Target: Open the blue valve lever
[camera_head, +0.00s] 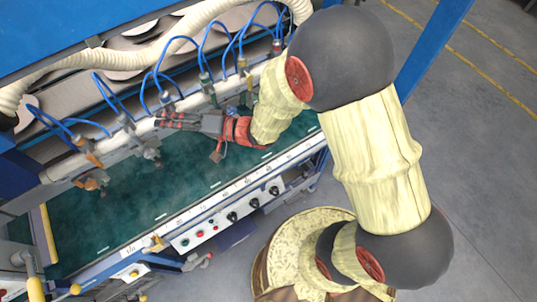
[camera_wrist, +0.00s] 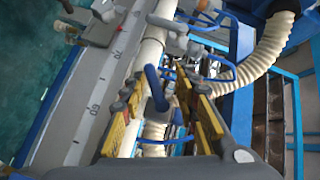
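The blue valve lever (camera_wrist: 157,91) shows in the wrist view as a dark blue handle in front of the cream pipe. My gripper (camera_wrist: 160,84) is open, with its yellow-padded fingers apart on the left and right of the lever. I see no clear contact between the fingers and the lever. In the head view my gripper (camera_head: 160,120) reaches left along the pipe, below the row of valves. The lever cannot be told apart clearly there, close to the fingers.
The cream pipe (camera_head: 187,103) carries several valves with blue hoses, including an orange one (camera_head: 92,157) at left. A thick ribbed hose (camera_head: 150,52) runs behind. The green bed (camera_head: 130,205) lies below, with a control panel (camera_head: 235,215) along its front. Floor is open at right.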

